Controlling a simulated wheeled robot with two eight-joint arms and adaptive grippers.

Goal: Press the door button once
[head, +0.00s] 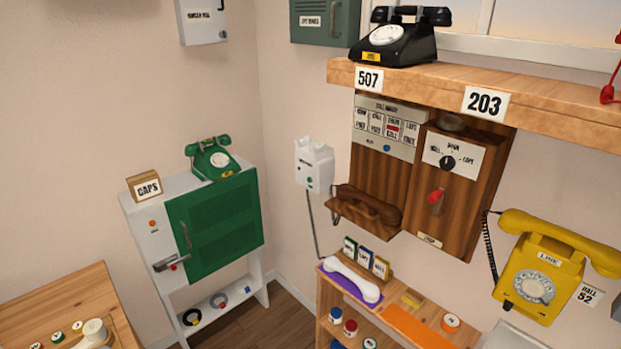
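No label that I can read for certain as a door button shows. A white wall unit (313,165) with small dark and green spots on its front hangs near the room corner, with a cord running down from it. A wooden wall panel (380,165) carries a pale label board (387,127) with several small tags, one with a red mark, and a blue round spot (386,148) below them. Which of these is the door button I cannot tell. Neither of my grippers is in view.
A black phone (400,40) stands on the shelf (560,97). A green phone (212,160) stands on the green-doored cabinet (215,215). A yellow phone (540,270) hangs at right. A white handset (352,280) lies on a purple mat on the low wooden unit. Floor shows between the furniture.

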